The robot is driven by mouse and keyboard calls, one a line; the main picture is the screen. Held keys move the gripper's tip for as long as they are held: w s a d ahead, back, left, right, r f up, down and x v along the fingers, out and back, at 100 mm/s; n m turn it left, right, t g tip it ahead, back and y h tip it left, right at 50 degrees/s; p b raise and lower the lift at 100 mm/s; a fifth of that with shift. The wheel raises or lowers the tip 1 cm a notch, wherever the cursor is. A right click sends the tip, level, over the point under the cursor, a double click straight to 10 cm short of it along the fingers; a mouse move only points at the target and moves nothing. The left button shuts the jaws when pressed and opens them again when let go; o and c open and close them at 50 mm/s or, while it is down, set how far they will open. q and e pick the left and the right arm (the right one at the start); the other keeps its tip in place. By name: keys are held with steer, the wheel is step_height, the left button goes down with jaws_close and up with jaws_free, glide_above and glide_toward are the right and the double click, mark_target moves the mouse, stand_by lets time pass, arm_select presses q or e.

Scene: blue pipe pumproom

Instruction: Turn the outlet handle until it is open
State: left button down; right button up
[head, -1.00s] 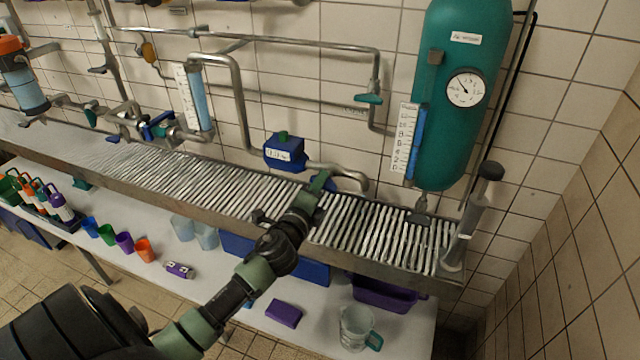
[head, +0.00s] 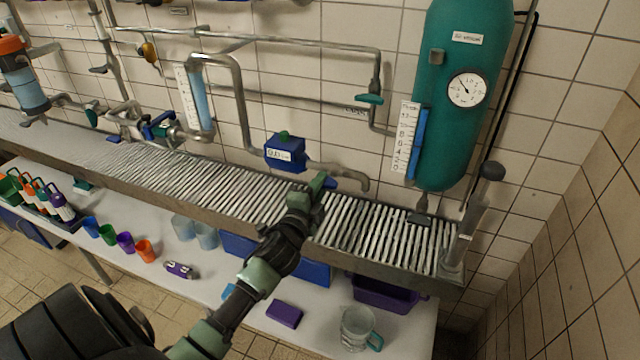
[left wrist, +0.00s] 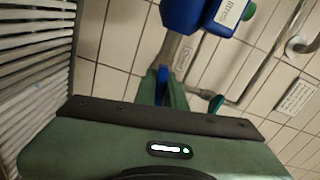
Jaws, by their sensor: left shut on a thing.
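The outlet handle is a small blue lever under the grey outlet pipe (head: 340,172), right of the blue pump box (head: 285,152). A bit of the blue handle (head: 331,183) shows at the fingertips of my left gripper (head: 318,185). In the left wrist view the handle (left wrist: 162,84) sits between the green fingers, which are shut on it. The fingers hide most of the handle. The pump box also shows at the top of the left wrist view (left wrist: 195,14). My right gripper is not in view.
A ribbed metal rack (head: 384,232) lies just below the gripper. A teal tank (head: 453,130) with a gauge (head: 467,90) hangs at right. A glass jug (head: 357,330), a purple tray (head: 385,293) and several cups stand on the lower shelf.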

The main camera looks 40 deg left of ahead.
arm_select(q)
steer(key=c, duration=1.5)
jaws_free()
steer(key=shift+b+v, duration=0.55)
steer(key=shift+v, duration=3.35)
steer(key=shift+d, duration=0.1)
